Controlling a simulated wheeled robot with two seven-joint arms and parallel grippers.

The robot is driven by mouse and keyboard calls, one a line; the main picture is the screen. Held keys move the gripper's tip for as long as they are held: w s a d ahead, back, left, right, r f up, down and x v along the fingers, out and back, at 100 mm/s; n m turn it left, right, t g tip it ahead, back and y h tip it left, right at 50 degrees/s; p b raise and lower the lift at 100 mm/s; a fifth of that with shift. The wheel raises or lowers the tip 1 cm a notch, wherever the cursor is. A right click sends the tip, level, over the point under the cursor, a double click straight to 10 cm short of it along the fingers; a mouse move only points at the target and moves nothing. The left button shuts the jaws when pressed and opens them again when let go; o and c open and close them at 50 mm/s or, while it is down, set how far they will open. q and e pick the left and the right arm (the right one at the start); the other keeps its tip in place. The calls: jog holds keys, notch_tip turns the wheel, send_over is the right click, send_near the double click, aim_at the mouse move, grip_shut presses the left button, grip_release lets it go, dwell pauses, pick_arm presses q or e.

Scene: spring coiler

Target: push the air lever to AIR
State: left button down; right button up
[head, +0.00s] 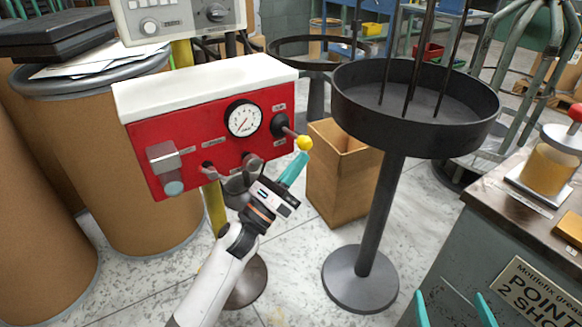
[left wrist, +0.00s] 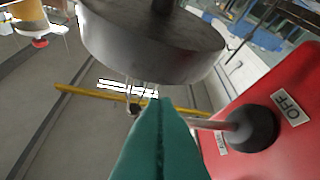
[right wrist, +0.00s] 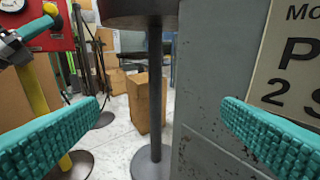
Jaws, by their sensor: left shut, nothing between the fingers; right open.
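The air lever is a thin rod with a yellow knob (head: 304,143) on a black hub (head: 279,124) at the right of the red panel (head: 205,130). It points right and slightly down. My left gripper (head: 301,158) is shut and empty, its teal fingertips just below the knob; I cannot tell whether they touch. In the left wrist view the lever rod (left wrist: 207,124) runs from the hub behind the shut fingers (left wrist: 160,105), which hide the knob. A label there reads OFF (left wrist: 287,107). My right gripper (right wrist: 160,125) is open and empty, far right of the panel.
A black round tray on a stand (head: 370,215) is right of the lever. A cardboard box (head: 340,175) stands behind it. A grey cabinet (head: 450,240) is at the right, close to my right gripper. Brown drums (head: 110,150) stand at the left.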

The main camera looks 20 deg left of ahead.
aim_at(303, 145)
pick_arm(q)
notch_tip(303, 145, up, 3)
jog(key=n+y+p, duration=0.1)
jog(key=n+p, duration=0.1)
jog(key=n+y+p, duration=0.2)
jog(key=shift+s+d+n, duration=0.15)
jog(key=shift+n, duration=0.25)
jog(key=shift+r+n+t+y+p, duration=0.15)
jog(key=shift+n+t+y+p, duration=0.2)
jog(key=shift+p, duration=0.2)
pick_arm(e)
jog(key=s+d+f+g+h, duration=0.1)
jog(key=s+d+f+g, duration=0.1)
jog(key=s+f+g, duration=0.3)
jog(key=s+d+f+g+h, duration=0.2)
jog(key=s+d+f+g, duration=0.1)
jog(key=s+f+g, duration=0.2)
jog(key=s+g, duration=0.2)
jog(key=s, duration=0.2)
jog(key=shift+s+d+f+m, duration=0.15)
jog(key=shift+s+d+m, duration=0.15)
jog(key=shift+d, duration=0.05)
pick_arm(q)
jog(key=shift+r, duration=0.1)
